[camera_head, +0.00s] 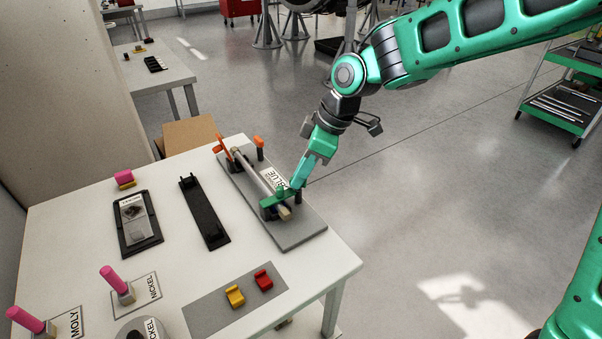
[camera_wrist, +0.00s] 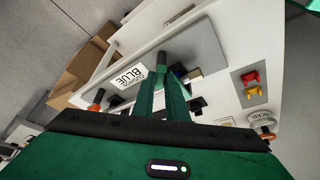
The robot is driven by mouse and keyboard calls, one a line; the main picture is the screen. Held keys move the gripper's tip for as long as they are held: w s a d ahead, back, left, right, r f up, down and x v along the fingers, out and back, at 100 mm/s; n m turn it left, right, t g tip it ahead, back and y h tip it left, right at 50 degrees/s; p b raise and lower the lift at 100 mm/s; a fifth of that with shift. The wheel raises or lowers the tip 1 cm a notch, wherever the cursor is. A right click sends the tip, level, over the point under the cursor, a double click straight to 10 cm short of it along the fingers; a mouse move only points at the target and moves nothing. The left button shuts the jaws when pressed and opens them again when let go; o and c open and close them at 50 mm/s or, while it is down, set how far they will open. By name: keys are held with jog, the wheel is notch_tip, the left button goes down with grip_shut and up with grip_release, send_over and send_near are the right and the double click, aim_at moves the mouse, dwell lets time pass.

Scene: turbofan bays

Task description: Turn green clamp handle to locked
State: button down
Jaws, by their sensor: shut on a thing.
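The green clamp (camera_head: 270,202) sits at the near end of a grey fixture plate (camera_head: 302,232) on the white table. A pale rod (camera_head: 258,178) lies along the fixture, with its near end at the green clamp. My gripper (camera_head: 294,190) reaches down from the upper right to this clamp. In the wrist view my gripper's fingers (camera_wrist: 162,80) are closed on the green handle (camera_wrist: 162,58), whose tip shows beyond them. The fingers hide much of the handle, and I cannot tell its exact angle.
An orange clamp handle (camera_head: 223,148) stands at the fixture's far end. A card marked BLUE (camera_head: 273,180) lies beside the rod. A black holder (camera_head: 204,213), a tablet (camera_head: 138,222), and yellow (camera_head: 235,296) and red (camera_head: 263,280) blocks lie to the left and front. Open floor is at right.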

jog(key=n, duration=0.2)
jog(key=n+g, duration=0.1)
jog(key=n, duration=0.1)
jog(key=shift+w+d+g, duration=0.1)
jog(key=shift+w+g, duration=0.2)
jog(key=shift+w, duration=0.1)
jog(key=shift+w+n+g+h, duration=0.1)
jog(key=shift+n+g+h, duration=0.2)
jog(key=shift+n, duration=0.8)
jog(key=shift+w+n+g+h, duration=0.15)
jog(key=shift+n+g, duration=0.25)
jog(key=shift+n, duration=0.7)
jog(key=shift+s+r, duration=0.1)
jog(key=c, duration=1.9)
grip_release()
jog(key=shift+o, duration=0.7)
jog(key=shift+s, duration=0.1)
jog(key=v, duration=1)
jog(key=shift+w+r, duration=0.25)
jog(key=shift+r, duration=0.05)
